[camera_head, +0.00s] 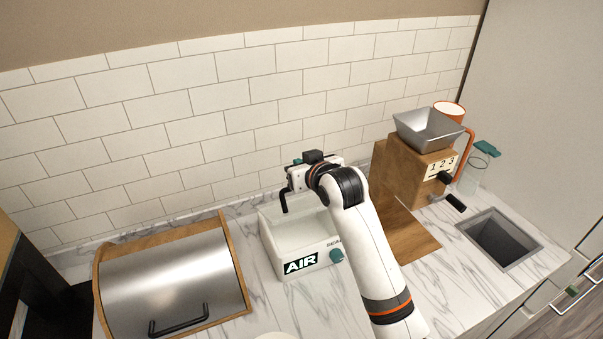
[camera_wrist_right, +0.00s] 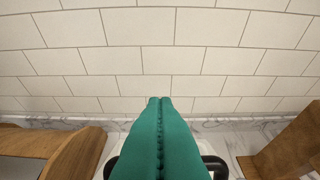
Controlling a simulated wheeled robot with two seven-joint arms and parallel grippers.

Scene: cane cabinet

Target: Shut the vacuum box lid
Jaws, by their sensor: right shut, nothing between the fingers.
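The vacuum box (camera_head: 307,262) is a white box with a black AIR label and a teal knob (camera_head: 336,255), standing mid-counter in the head view. A black bar handle (camera_head: 284,203) shows above its left part, partly hidden by my right gripper. Its ends also show on both sides of the fingers in the right wrist view (camera_wrist_right: 216,165). The lid itself is hard to make out, so its angle is unclear. My right gripper (camera_head: 297,162) is above the back of the box; its teal fingers (camera_wrist_right: 160,105) are shut and empty, pointing towards the wall. My left gripper is out of view.
A steel-fronted bread box (camera_head: 170,285) stands left of the vacuum box. A tiled wall (camera_head: 200,105) is behind.

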